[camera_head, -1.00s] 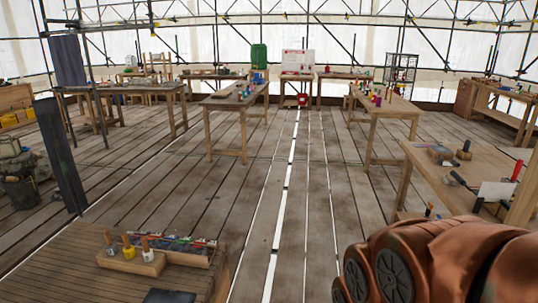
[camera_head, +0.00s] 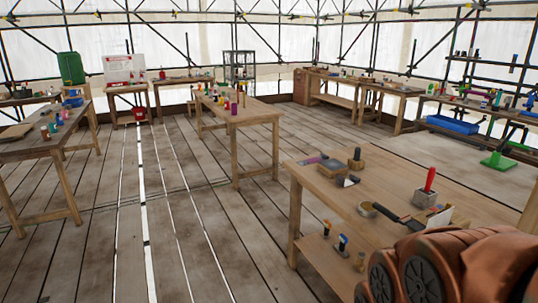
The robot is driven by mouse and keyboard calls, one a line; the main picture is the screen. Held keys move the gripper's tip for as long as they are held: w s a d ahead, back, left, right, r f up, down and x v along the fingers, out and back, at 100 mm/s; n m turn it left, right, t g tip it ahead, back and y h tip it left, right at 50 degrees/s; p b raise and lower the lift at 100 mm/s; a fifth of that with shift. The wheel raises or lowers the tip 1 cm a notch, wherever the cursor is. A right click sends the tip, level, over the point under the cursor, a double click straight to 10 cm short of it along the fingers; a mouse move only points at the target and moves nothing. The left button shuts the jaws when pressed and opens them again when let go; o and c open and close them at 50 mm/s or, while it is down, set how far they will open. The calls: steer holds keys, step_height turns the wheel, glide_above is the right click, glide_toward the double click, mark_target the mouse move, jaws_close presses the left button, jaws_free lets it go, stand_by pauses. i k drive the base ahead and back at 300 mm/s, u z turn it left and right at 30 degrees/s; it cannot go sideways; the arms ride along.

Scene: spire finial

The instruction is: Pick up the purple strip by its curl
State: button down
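A small purple piece (camera_head: 330,162) lies near the far left corner of the near right workbench (camera_head: 310,185), on or against a grey, flat item. It may be the purple strip, but at this size I cannot make out a curl. A copper-brown shape with dark round discs at the lower right appears to be part of my arm. My gripper does not show, so its distance from the purple piece cannot be seen.
The near bench also bears a red-handled tool in a grey block (camera_head: 426,190) and a black-handled tool (camera_head: 388,214). A middle table (camera_head: 255,112) stands beyond, with another table (camera_head: 40,145) at left. Bare plank floor (camera_head: 150,230) lies open between them.

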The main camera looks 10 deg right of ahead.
mark_target(324, 156)
steer(key=z, duration=0.1)
steer(key=i, duration=1.3)
steer(key=u, duration=0.8)
steer(key=i, duration=1.75)
steer(key=z, duration=0.7)
steer(key=i, duration=0.75)
steer(key=z, duration=0.5)
